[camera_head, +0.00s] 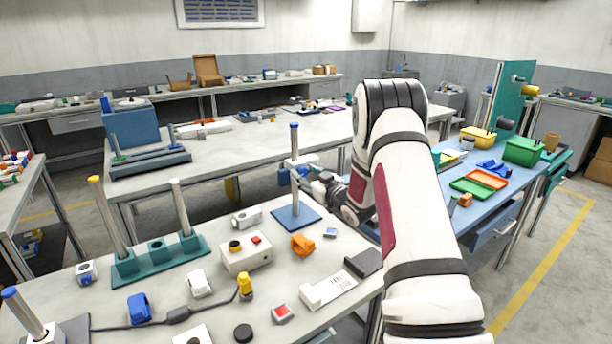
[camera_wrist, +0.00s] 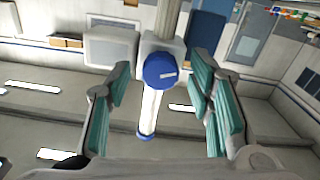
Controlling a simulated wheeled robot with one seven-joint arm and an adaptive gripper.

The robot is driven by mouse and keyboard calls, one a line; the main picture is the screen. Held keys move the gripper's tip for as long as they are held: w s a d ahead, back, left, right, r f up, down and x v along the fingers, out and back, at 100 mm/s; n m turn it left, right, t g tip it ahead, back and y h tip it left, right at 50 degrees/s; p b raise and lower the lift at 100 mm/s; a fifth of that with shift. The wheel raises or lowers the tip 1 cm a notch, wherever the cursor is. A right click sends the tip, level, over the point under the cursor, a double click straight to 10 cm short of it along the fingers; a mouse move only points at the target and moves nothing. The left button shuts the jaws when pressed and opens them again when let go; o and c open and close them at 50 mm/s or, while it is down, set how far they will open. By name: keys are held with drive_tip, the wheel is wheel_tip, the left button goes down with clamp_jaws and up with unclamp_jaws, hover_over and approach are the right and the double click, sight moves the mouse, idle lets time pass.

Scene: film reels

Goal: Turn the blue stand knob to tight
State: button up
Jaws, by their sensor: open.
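The stand has a blue square base (camera_head: 297,218) and an upright post with a blue cap (camera_head: 294,126), on the near table. A white clamp block sits partway up the post. The blue stand knob (camera_wrist: 160,70) shows its round face in the wrist view, with a small pale mark on it. In the head view a blue part (camera_head: 283,177), apparently the knob, shows left of the post. My gripper (camera_wrist: 162,64) is open, its teal-padded fingers on either side of the knob with gaps visible. In the head view my gripper (camera_head: 322,187) is beside the post, partly hidden by my arm.
A teal rack (camera_head: 160,258) with two tall posts stands left on the near table (camera_head: 225,218). A grey box with buttons (camera_head: 246,257), an orange part (camera_head: 303,244) and small items lie near the stand. A blue table (camera_head: 456,212) with trays is at right.

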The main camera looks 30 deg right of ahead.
drive_tip(key=shift+w, duration=0.1)
clamp_jaws()
drive_tip(key=shift+m, duration=0.4)
drive_tip(key=m+p, duration=0.1)
drive_tip(key=m, duration=0.3)
drive_tip(key=shift+m, duration=0.3)
drive_tip(key=m, duration=0.4)
drive_tip(key=shift+m+p, duration=0.3)
drive_tip(key=shift+p, duration=0.1)
unclamp_jaws()
